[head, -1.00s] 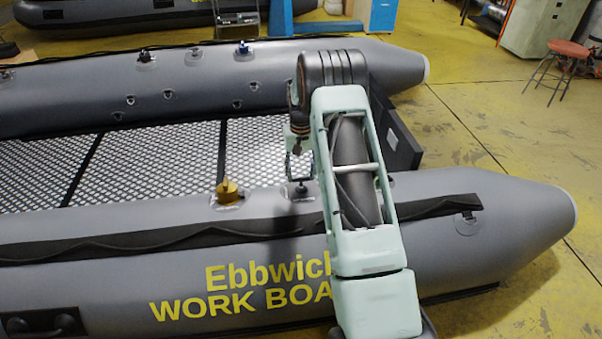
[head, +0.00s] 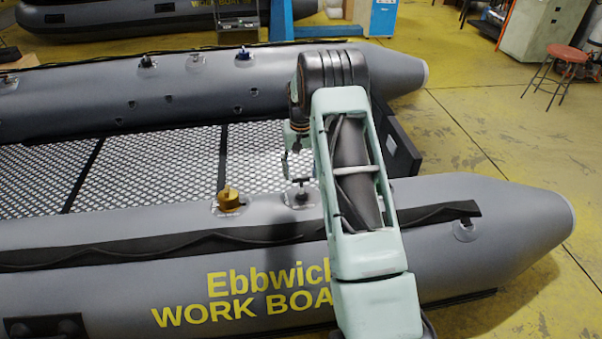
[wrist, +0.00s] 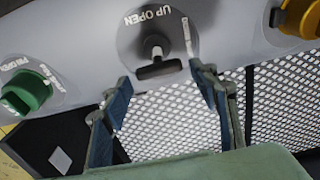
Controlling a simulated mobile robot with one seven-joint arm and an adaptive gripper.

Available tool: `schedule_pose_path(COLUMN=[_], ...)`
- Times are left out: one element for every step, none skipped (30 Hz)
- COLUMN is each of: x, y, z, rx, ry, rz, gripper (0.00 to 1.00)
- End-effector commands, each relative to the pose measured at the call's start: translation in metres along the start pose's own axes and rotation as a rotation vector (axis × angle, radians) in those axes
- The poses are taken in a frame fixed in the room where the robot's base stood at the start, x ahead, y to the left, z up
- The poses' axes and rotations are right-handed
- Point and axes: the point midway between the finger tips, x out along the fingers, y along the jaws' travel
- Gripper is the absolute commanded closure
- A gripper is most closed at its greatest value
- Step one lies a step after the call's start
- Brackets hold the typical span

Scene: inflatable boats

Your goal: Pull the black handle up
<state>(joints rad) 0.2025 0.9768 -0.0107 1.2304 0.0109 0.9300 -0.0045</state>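The black T-shaped handle (wrist: 158,68) stands on a round dark plate marked "UP OPEN" on the boat's grey tube in the wrist view. It also shows as a small dark T (head: 301,190) on the near tube in the head view. My gripper (wrist: 162,82) is open, with one blue-grey finger on each side of the picture's middle. Its fingertips are close to the handle's crossbar, just below it in the wrist view, with nothing between them. In the head view my gripper (head: 299,162) is small and partly hidden by the arm. I cannot tell whether it touches the handle.
A yellow-brown knob (head: 229,198) sits left of the handle on the same tube. A green knob (wrist: 27,92) sits on its other side, seen in the wrist view. The boat's patterned metal floor (head: 150,160) lies beyond. A red stool (head: 560,62) stands far right.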

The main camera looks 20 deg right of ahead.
Motion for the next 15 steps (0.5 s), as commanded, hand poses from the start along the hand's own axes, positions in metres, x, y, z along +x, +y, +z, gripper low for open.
schedule_pose_path(x=[0.001, 0.002, 0.002, 0.002, 0.002, 0.002, 0.002, 0.002, 0.002, 0.001, -0.001, -0.005, -0.008, -0.013, -0.020], y=[0.000, 0.000, 0.000, 0.000, 0.000, 0.000, 0.000, 0.000, 0.000, 0.000, 0.000, 0.000, 0.000, 0.000, 0.000], z=[0.001, 0.001, 0.001, 0.001, 0.001, 0.001, 0.001, 0.001, 0.001, 0.001, 0.001, 0.001, 0.001, 0.000, 0.000], rx=[0.000, 0.000, 0.000, 0.000, 0.000, 0.000, 0.000, 0.000, 0.000, 0.000, 0.000, 0.000, 0.000, 0.000, 0.000], ry=[-0.002, -0.003, -0.003, -0.003, -0.003, -0.003, -0.003, -0.004, -0.003, -0.003, -0.003, -0.002, -0.001, -0.001, 0.000], rz=[0.000, 0.000, 0.000, 0.000, 0.000, 0.000, 0.000, 0.000, 0.000, 0.000, 0.000, 0.000, 0.000, 0.000, 0.000], gripper=[0.39, 0.39, 0.39, 0.39, 0.39, 0.39, 0.39, 0.39, 0.39, 0.39, 0.39, 0.39, 0.39, 0.39, 0.39])
